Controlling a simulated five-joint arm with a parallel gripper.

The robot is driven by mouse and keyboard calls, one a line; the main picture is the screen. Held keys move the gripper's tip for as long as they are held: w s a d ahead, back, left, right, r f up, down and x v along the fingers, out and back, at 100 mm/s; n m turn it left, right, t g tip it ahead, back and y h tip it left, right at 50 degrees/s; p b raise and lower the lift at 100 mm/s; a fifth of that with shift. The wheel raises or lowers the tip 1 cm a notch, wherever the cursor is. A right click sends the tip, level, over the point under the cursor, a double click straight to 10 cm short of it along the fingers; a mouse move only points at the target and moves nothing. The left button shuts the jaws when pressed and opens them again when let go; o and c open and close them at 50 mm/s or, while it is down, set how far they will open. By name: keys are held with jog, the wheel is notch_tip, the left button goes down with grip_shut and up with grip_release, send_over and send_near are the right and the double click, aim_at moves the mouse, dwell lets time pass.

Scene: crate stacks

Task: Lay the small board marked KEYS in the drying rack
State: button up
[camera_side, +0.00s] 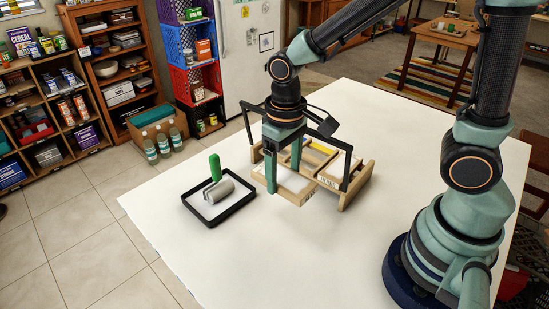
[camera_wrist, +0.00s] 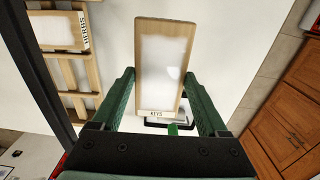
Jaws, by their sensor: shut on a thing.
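The small board marked KEYS (camera_wrist: 160,65) has a pale wooden frame, a white face and a label at its near end in the wrist view. My gripper (camera_wrist: 160,78) is shut on it, one green finger along each long side. In the side view my gripper (camera_side: 284,172) points down with the board (camera_side: 293,182) between its fingers. The wooden drying rack (camera_side: 358,186) stands just right of the board; its slats also show at left in the wrist view (camera_wrist: 94,72). Another labelled board (camera_side: 341,168), seemingly HERBS, lies in the rack.
A black tray (camera_side: 241,203) with a grey roller (camera_side: 220,191) and a green handle (camera_side: 215,167) lies left of the board. The white table (camera_side: 200,265) is clear in front. A dark frame on my wrist partly covers the rack.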

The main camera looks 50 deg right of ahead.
aim_at(284, 176)
notch_tip(284, 176, up, 8)
jog(key=shift+f, duration=0.25)
notch_tip(284, 176, up, 6)
jog(key=w+d+m, duration=0.2)
jog(key=w+m, duration=0.1)
jog(key=w+d+m, duration=0.6)
jog(key=w, duration=0.1)
jog(key=shift+d+r+m, duration=0.1)
jog(key=shift+r+m, duration=0.15)
jog(key=shift+m, duration=0.05)
jog(key=w+d+f+m, duration=0.1)
jog(key=w+d+m, duration=0.5)
jog(key=d+m, duration=0.3)
jog(key=shift+n, duration=0.4)
jog(key=shift+s+d+f, duration=0.1)
jog(key=shift+d+f, duration=0.1)
jog(key=shift+f, duration=2.8)
jog(key=shift+w+d+f, duration=0.1)
jog(key=shift+d+f, duration=0.1)
jog(key=shift+f, duration=2.75)
jog(key=shift+s+d+f, duration=0.1)
jog(key=shift+d+f, duration=0.1)
jog(key=shift+f, duration=2.8)
jog(key=shift+f, duration=1.05)
